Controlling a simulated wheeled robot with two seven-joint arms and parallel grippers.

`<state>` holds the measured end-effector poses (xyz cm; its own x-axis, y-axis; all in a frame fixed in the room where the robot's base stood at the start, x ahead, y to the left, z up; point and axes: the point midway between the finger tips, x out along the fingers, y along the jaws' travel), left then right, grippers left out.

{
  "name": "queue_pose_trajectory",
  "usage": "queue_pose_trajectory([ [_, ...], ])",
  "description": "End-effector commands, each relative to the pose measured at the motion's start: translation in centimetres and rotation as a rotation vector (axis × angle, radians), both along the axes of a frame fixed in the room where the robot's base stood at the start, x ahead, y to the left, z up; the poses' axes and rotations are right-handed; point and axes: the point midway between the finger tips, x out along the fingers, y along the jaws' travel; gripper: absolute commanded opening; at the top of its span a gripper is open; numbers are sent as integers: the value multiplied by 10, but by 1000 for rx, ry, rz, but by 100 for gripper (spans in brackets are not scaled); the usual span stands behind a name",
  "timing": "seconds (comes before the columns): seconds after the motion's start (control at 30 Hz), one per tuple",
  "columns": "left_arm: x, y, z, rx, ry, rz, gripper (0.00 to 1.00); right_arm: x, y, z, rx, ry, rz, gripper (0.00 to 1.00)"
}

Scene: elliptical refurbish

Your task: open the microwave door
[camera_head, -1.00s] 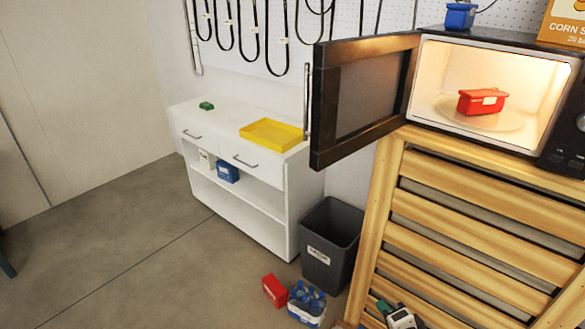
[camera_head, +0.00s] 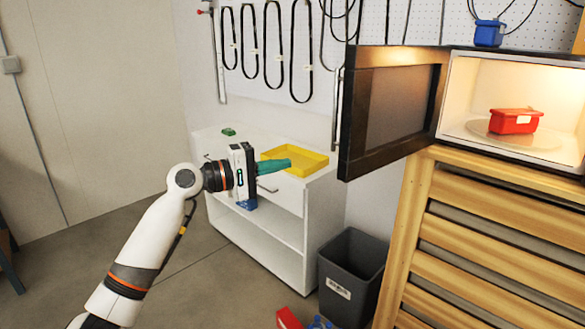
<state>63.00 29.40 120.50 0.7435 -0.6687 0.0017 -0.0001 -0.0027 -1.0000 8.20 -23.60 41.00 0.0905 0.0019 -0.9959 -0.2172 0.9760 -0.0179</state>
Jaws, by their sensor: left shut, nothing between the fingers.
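The microwave (camera_head: 508,62) stands at the upper right on a slatted wooden cabinet. Its dark door (camera_head: 396,105) is swung wide open to the left, with the metal handle (camera_head: 337,108) on its far left edge. The lit inside shows a red container (camera_head: 515,121) on the glass turntable. My left gripper (camera_head: 288,165) is shut and empty. It is to the left of the door and lower in the picture, apart from the handle, with its green fingers pointing right. My right gripper is not in view.
A white cabinet (camera_head: 328,220) with a yellow tray (camera_head: 312,163) stands behind my left gripper. A grey bin (camera_head: 349,272) stands between it and the wooden cabinet (camera_head: 480,238). A red box (camera_head: 288,318) lies on the floor. A blue container (camera_head: 489,33) sits on the microwave.

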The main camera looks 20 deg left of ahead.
Motion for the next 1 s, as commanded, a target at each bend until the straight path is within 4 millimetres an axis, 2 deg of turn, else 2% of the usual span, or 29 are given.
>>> queue_pose_trajectory([
  [0.4, 65, -58, 4, 0, 0, 1, 0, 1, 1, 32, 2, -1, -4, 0],
  [0.63, 51, -86, 2, 3, 1, 1, 0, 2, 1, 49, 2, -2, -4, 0],
  [1.0, 46, -93, -1, 2, -1, 3, 0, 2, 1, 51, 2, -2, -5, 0],
])
